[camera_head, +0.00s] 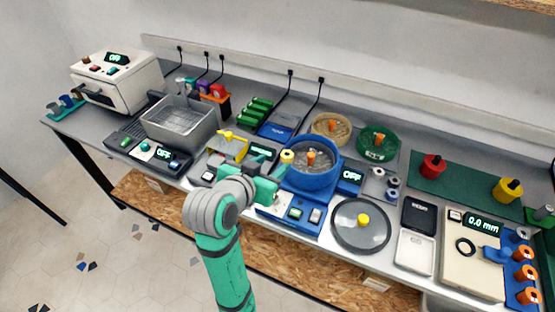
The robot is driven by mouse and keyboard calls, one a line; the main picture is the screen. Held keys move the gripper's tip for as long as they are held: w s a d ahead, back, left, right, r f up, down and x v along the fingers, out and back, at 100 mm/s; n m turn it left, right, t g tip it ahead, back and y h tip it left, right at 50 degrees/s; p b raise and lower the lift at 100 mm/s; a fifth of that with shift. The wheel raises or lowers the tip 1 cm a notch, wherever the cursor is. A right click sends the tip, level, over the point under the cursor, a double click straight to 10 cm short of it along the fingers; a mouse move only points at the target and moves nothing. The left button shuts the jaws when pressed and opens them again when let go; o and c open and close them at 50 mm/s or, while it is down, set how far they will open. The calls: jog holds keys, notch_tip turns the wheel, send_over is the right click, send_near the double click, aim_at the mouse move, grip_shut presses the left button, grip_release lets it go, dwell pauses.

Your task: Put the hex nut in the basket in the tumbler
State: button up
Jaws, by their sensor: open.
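A grey metal basket (181,126) with an upright handle sits in the appliance at the left of the bench. I cannot make out a hex nut in it. The tumbler (312,180) is a blue round bowl on a blue base, uncovered, with an orange post in its middle and greyish contents. Its display reads OFF. A dark round lid (361,225) with a yellow knob lies to its front right. My teal gripper (275,181) is above the bench just left of the tumbler's bowl. It is open, its fingertips are small and partly hidden, and I see nothing held.
A yellow-topped device (229,147) stands between basket and tumbler. A tan bowl (331,127) and a green bowl (377,143) stand behind the tumbler. Small weights, a flat scale (415,249) and a gauge (472,252) reading 0.0 mm lie right. A white oven (117,79) stands far left.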

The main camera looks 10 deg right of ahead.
jog(key=s+a+f+n+t+y, duration=0.2)
jog(key=s+f+n, duration=0.2)
jog(key=s+f, duration=0.45)
jog(key=s+a+f+n+t+y, duration=0.25)
jog(key=s+f+n, duration=0.2)
jog(key=f, duration=0.65)
jog(key=s+a+m+y, duration=0.1)
jog(key=s+y, duration=0.1)
jog(key=s, duration=2)
jog(key=shift+s+a+f, duration=0.15)
jog(key=shift+a, duration=0.25)
jog(key=shift+o, duration=0.5)
jog(key=shift+s+r+m+t, duration=0.25)
jog(key=shift+s+t, duration=0.1)
jog(key=c, duration=0.5)
jog(key=shift+o, duration=0.2)
jog(key=shift+w, duration=0.1)
